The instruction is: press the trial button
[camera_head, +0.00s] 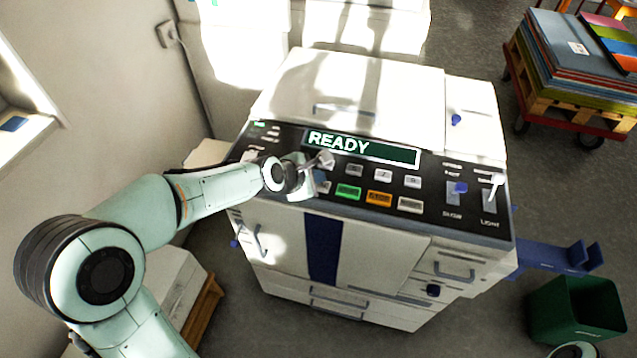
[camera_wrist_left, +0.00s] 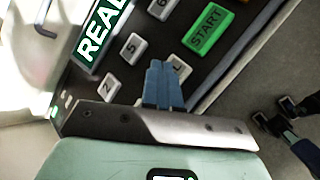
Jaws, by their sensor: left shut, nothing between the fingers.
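The copier (camera_head: 345,240) has a dark sloping control panel with a display (camera_head: 390,153) reading READY. My left gripper (camera_head: 318,182) is over the left-middle part of the panel, left of the green START button (camera_head: 348,191). In the left wrist view my left gripper's blue fingers (camera_wrist_left: 163,84) are shut together and hold nothing. Their tips lie over the edge of a pale button (camera_wrist_left: 182,67) beside START. Only the end of its label, an L, shows; the fingers hide the rest. I cannot tell whether the tips touch it. My right gripper is not in view.
Orange (camera_head: 379,198) and grey (camera_head: 410,205) buttons sit right of START, with number keys (camera_wrist_left: 132,48) above. A green bin (camera_head: 577,310) and a cart of boards (camera_head: 575,60) are to the right. A wall is at left.

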